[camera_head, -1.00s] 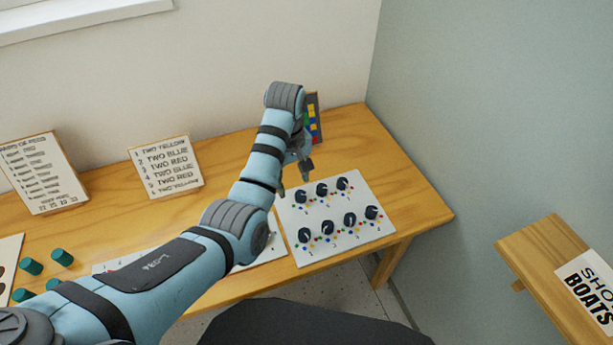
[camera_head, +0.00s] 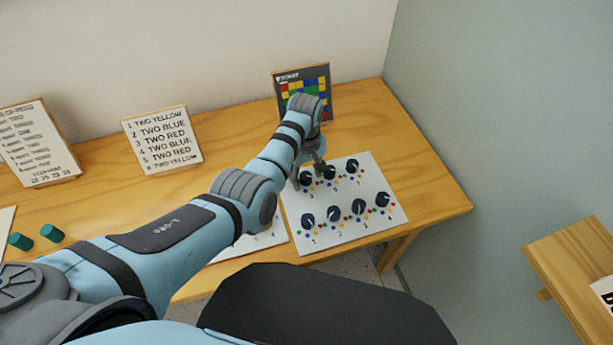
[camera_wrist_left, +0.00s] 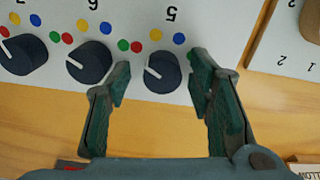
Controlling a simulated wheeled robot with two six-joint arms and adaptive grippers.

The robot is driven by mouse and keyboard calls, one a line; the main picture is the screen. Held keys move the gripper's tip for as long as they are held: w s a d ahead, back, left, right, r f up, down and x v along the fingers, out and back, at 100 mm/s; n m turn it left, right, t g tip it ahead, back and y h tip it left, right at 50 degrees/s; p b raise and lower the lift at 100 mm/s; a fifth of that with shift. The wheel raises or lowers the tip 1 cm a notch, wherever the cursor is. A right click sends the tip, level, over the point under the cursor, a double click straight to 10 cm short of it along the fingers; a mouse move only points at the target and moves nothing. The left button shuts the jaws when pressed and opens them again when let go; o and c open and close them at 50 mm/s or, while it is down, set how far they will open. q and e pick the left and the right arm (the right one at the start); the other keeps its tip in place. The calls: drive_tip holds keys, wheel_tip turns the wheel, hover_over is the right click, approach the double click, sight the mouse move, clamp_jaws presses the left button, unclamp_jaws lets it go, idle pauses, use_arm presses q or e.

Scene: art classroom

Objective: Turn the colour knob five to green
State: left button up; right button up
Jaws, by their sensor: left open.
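The white knob panel (camera_head: 345,233) lies on the table with two rows of black knobs. Knob five (camera_head: 306,178) is the left one of the back row. In the left wrist view, knob five (camera_wrist_left: 163,75) has its white line pointing up-left, towards its red dot (camera_wrist_left: 136,47). Its yellow dot (camera_wrist_left: 155,34) and blue dot (camera_wrist_left: 179,38) also show, and its green dot (camera_wrist_left: 193,54) is partly hidden by a finger. My left gripper (camera_wrist_left: 160,82) is open, one finger on each side of knob five; contact cannot be told. My right gripper is not in view.
Knob six (camera_wrist_left: 89,62) is close beside one finger. A colour grid board (camera_head: 303,89) stands behind my arm. A written card (camera_head: 163,140) and a list board (camera_head: 38,145) stand at the back left.

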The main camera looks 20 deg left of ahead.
use_arm(q)
drive_tip(key=shift+s+r, duration=0.15)
drive_tip(key=shift+s, duration=0.1)
drive_tip(key=shift+c, duration=0.6)
clamp_jaws()
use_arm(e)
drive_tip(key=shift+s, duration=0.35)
